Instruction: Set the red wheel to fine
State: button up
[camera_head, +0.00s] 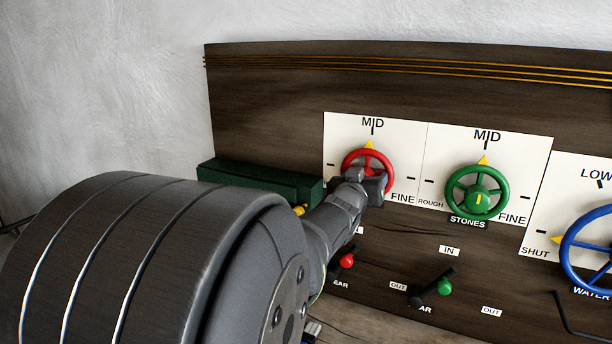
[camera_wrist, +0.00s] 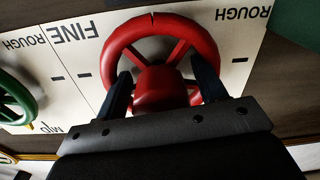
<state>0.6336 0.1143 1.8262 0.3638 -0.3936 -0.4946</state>
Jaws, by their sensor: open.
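The red wheel (camera_head: 360,156) is mounted on a white dial plate, and its yellow pointer (camera_head: 368,144) points up at MID. FINE is printed at the plate's lower right. My gripper (camera_head: 372,185) is in front of the wheel and hides its lower part and hub. In the wrist view, the picture is upside down, and the red wheel (camera_wrist: 113,47) fills the upper middle. There my gripper (camera_wrist: 162,78) is open, with one dark finger on each side of the red hub. I cannot tell whether the fingers touch it.
The green STONES wheel (camera_head: 455,190) is to the right, its pointer at MID. Beyond it is the blue WATER wheel (camera_head: 566,245). Below are a red-knobbed lever (camera_head: 347,260) and a green-knobbed lever (camera_head: 444,287). A dark green box (camera_head: 262,180) is at the left.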

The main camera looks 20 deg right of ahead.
jog(key=shift+c, duration=0.5)
jog(key=c, duration=0.9)
jog(key=shift+m, duration=0.3)
jog(key=m, duration=0.3)
jog(key=shift+m, duration=0.4)
jog(key=m, duration=0.9)
jog(key=shift+w, duration=0.1)
jog(key=shift+a+r+m, duration=0.1)
jog(key=shift+m, duration=2.2)
